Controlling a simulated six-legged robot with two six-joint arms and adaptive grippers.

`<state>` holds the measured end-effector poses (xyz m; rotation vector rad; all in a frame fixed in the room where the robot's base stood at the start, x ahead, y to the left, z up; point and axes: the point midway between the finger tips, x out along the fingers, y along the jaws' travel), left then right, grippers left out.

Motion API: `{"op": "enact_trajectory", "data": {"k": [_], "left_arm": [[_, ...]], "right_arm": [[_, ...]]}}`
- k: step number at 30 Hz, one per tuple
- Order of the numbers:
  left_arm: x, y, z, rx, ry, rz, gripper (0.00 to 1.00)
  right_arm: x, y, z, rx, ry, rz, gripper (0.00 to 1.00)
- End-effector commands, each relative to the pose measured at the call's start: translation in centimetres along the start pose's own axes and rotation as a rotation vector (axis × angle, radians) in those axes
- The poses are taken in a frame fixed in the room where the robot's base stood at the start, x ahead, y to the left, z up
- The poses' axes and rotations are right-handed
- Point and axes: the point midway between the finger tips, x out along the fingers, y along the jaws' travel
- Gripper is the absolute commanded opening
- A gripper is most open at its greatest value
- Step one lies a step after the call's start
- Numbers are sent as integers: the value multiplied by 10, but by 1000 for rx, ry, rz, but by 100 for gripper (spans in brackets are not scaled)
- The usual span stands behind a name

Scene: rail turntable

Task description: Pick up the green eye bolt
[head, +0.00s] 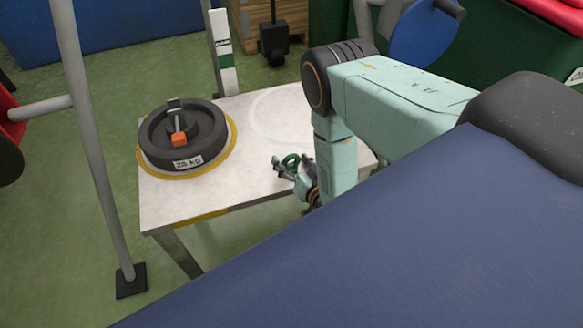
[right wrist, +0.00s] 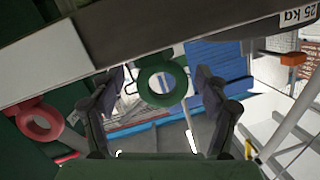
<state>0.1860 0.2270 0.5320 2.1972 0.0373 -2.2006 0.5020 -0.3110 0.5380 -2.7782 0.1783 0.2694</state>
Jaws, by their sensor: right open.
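The green eye bolt (head: 291,159) shows as a small green ring at the front right of the white table, beside my right gripper. In the right wrist view the ring of the green eye bolt (right wrist: 163,66) faces the camera, with a finger on each side of it. My right gripper (right wrist: 161,80) is open, and gaps show between the ring and both fingers. In the head view the right gripper (head: 288,168) is small and partly hidden by my forearm. The lower part of the bolt is hard to make out. My left gripper is not in view.
A dark round 25 kg weight (head: 155,152) with an orange piece (head: 180,138) sits on the left of the white table (head: 190,215). A white post (head: 221,55) stands behind the table. A grey pole (head: 90,150) stands to the left. A red ring (right wrist: 38,122) shows in the wrist view.

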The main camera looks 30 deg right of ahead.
Motion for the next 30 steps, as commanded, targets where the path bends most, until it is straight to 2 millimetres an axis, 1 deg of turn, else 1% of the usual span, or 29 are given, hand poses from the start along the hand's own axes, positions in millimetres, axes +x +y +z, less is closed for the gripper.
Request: {"op": "enact_trajectory", "data": {"k": [7,27,30], "left_arm": [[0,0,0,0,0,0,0],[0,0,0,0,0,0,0],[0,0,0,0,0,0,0]], "right_arm": [[2,-2,0,0,-1,-1,75],[2,-1,0,0,-1,0,18],[2,-1,0,0,0,-1,11]]}}
